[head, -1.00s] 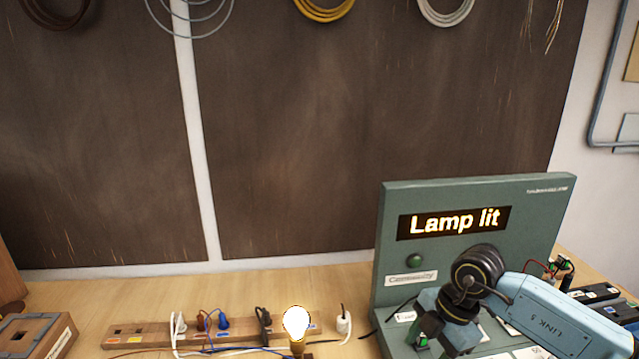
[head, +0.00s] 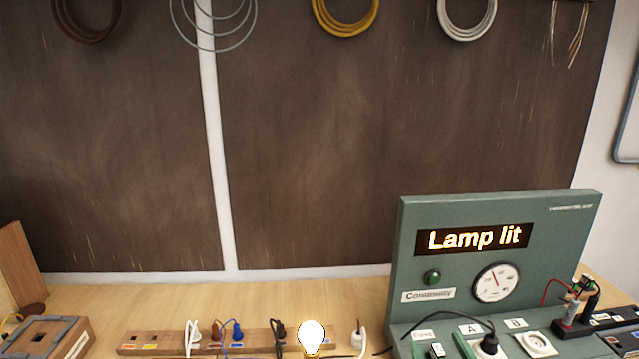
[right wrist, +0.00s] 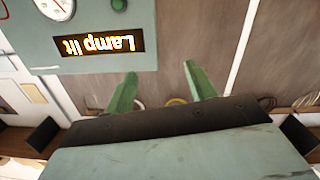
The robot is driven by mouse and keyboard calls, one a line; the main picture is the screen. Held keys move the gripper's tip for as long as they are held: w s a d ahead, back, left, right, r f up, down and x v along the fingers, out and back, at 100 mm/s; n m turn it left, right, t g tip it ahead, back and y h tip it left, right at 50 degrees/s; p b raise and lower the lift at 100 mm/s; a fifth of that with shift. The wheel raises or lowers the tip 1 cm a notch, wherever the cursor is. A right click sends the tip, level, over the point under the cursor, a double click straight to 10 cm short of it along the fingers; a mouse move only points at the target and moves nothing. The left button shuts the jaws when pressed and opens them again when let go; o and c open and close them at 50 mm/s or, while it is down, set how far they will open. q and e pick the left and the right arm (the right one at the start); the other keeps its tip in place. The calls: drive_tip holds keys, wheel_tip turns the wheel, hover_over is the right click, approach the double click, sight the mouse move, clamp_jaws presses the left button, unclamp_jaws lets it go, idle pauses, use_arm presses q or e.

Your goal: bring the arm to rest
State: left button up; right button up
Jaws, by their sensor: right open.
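The lamp bulb (head: 312,337) glows bright white at the bottom of the head view, in front of the wooden socket strip. The green test panel (head: 415,233) stands upright at the right, and its display (head: 474,239) reads "Lamp lit". My right gripper (right wrist: 160,74) shows only in the right wrist view, its two green fingers apart with nothing between them. The panel also shows upside down in that view (right wrist: 100,64), at the upper left beyond the fingers. No arm shows in the head view, and my left gripper is in neither view.
A wooden socket strip (head: 138,345) with several plugs lies at the lower left. A black plug (head: 489,343) sits on the panel's base below the dial (head: 496,283). A wooden box (head: 78,344) is at the left edge. Cable coils (head: 345,30) hang on the dark wall.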

drive_tip(key=s+d+f+g, duration=0.1)
drive_tip(key=s+f+g, duration=0.7)
drive_tip(key=s, duration=0.4)
drive_tip(key=s+d+f+g, duration=0.2)
drive_tip(key=s+f+g, duration=0.4)
drive_tip(key=s+f, duration=0.45)
wheel_tip(320, 180, down, 29)
drive_tip(key=s+g+b, duration=0.1)
drive_tip(key=s+b, duration=0.1)
drive_tip(key=b, duration=0.5)
drive_tip(key=s+d+f+b, duration=0.1)
drive_tip(key=s+f+b, duration=0.2)
drive_tip(key=s+f, duration=0.5)
drive_tip(key=s+d+f+g+b, duration=0.1)
drive_tip(key=s+d+f+b, duration=0.1)
drive_tip(key=s+f, duration=0.6)
wheel_tip(320, 180, down, 6)
drive_tip(key=shift+s+f+h+b, duration=0.15)
drive_tip(key=shift+s+h+b, duration=0.15)
drive_tip(key=shift+b, duration=0.6)
